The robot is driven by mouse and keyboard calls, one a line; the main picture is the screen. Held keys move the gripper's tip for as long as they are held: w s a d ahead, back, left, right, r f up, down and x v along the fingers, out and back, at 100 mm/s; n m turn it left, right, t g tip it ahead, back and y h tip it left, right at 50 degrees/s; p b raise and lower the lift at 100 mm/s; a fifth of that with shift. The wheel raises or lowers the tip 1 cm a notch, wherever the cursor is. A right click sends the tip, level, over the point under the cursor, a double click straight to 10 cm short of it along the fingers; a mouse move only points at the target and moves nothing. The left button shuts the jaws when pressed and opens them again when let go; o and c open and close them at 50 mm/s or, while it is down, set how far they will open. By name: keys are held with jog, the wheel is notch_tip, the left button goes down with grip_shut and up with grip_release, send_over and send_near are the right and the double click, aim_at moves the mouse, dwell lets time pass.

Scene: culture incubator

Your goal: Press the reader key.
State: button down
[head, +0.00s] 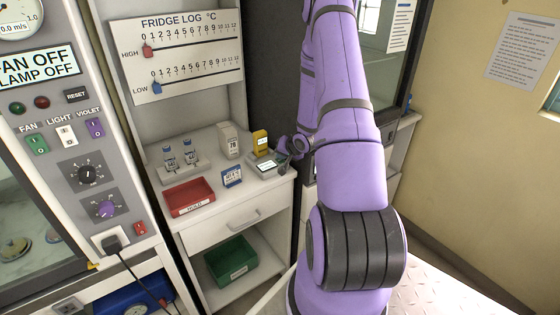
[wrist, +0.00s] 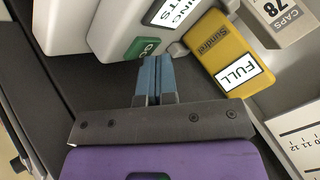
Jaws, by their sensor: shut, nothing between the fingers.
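The reader (head: 265,164) is a small pale device at the right end of the white counter. In the wrist view, the reader (wrist: 181,34) shows a white label or screen with dark print and a green key (wrist: 140,46) with partly covered white letters. My gripper (head: 282,147) is at the reader's right side in the head view. In the wrist view, my gripper (wrist: 155,62) has its blue fingers shut together and empty, with the tips at the green key's lower edge. Whether they touch the key I cannot tell.
A yellow box marked FULL (wrist: 222,52) stands close to the fingers; a caps box (head: 229,140) is beyond it. A red tray (head: 188,197), vials (head: 189,152) and a blue-white card (head: 231,177) share the counter. A dark panel (head: 270,70) rises behind my arm.

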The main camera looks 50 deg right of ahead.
jog(key=shift+r, duration=0.65)
jog(key=shift+r, duration=0.1)
jog(key=shift+r, duration=2.45)
